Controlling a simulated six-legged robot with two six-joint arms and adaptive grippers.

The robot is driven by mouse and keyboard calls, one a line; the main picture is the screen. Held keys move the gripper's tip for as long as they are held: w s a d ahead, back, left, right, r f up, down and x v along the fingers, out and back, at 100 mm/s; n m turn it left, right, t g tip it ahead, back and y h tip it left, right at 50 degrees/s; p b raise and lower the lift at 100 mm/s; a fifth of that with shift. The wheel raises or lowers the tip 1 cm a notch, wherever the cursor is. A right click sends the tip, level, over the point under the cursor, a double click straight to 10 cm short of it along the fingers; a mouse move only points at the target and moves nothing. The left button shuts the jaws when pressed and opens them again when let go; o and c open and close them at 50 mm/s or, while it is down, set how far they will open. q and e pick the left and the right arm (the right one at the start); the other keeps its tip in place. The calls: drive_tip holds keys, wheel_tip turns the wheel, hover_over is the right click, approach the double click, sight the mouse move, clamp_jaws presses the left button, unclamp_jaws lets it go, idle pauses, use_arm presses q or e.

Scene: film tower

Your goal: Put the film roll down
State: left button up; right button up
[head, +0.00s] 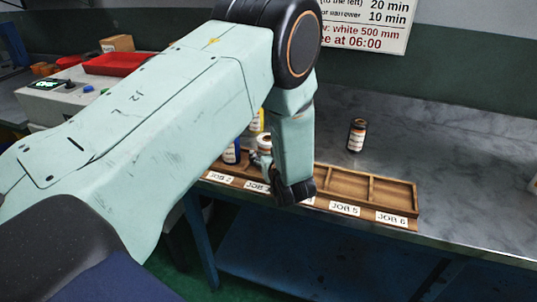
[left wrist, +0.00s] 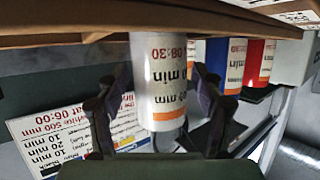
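The film roll (left wrist: 160,75), a canister with a white printed label, stands between the two fingers of my left gripper (left wrist: 160,90) in the left wrist view, which is upside down. The fingertips appear to press on its sides. Its base end is at the wooden tray, whose front edge hides it. In the head view, the roll (head: 264,143) shows partly behind my left wrist, at the tray slot beside the blue roll (head: 231,152). The wooden tray (head: 367,205) has slots labelled JOB. My left gripper's fingers are mostly hidden there. My right gripper is not in view.
A dark canister with an orange and white label (head: 357,135) stands on the grey bench behind the tray. A yellow item (head: 257,122) shows behind the roll. Blue (left wrist: 234,65) and red (left wrist: 258,62) rolls stand beside it. The slots at the right are empty.

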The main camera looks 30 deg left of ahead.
use_arm(q)
drive_tip(key=shift+o, duration=0.2)
drive_tip(key=shift+d, duration=0.1)
drive_tip(key=shift+w+a+f, duration=0.15)
drive_tip(key=shift+a, duration=0.05)
drive_tip(key=p+v, duration=0.8)
drive_tip(key=v, duration=0.3)
drive_tip(key=shift+r, duration=0.25)
drive_tip(key=shift+s+d+p, duration=0.3)
drive_tip(key=shift+s+d, duration=0.05)
drive_tip(key=shift+s, duration=0.05)
